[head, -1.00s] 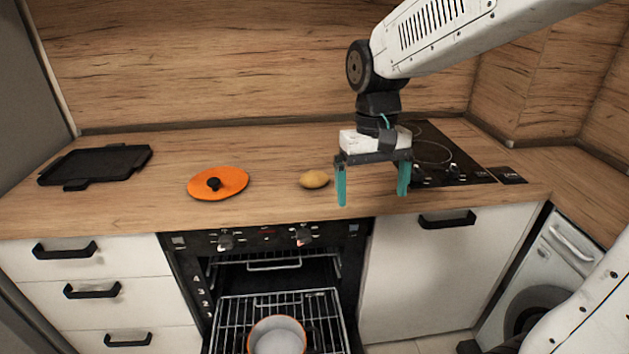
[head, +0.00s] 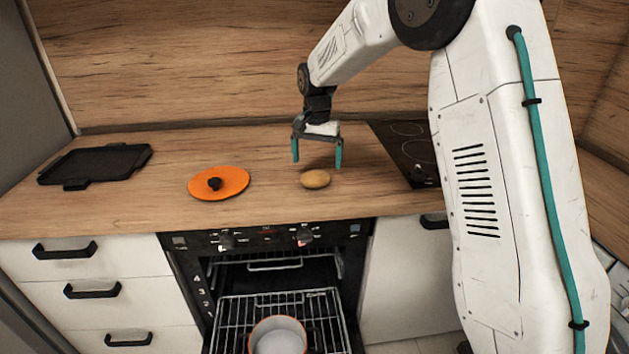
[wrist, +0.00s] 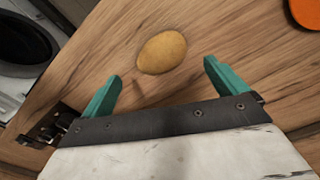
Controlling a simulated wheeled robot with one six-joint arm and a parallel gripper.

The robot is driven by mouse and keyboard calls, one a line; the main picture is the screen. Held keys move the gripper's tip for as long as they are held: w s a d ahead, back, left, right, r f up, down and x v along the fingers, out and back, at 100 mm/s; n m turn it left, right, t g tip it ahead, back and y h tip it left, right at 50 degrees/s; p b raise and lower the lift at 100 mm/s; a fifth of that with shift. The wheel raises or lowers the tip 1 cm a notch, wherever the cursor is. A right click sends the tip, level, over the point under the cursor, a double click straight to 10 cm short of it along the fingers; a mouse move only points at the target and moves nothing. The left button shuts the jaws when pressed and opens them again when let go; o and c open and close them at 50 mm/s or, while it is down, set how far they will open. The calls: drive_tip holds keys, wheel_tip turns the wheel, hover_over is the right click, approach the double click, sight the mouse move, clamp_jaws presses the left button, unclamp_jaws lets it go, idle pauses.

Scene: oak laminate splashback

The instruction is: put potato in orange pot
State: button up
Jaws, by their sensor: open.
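The potato (head: 316,179) lies on the wooden worktop, to the right of the orange lid. It also shows in the wrist view (wrist: 162,52), ahead of and between the fingers. My gripper (head: 317,164) is open and empty, with its teal fingers just behind and above the potato; in the wrist view the fingers (wrist: 160,88) are spread apart. The orange pot (head: 277,338) sits on the oven rack below the counter, cut off by the bottom of the head view. Its orange rim and pale inside show.
An orange lid (head: 218,183) with a black knob lies on the worktop (head: 120,205). A black tray (head: 95,165) is at the far left and a black hob (head: 408,150) at the right. The oven rack (head: 237,315) is pulled out below the counter edge.

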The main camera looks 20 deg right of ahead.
sight(315, 173)
drive_tip(key=f, duration=0.5)
drive_tip(key=shift+a+f, duration=0.2)
drive_tip(key=c, duration=1.2)
drive_tip(key=shift+r, duration=0.1)
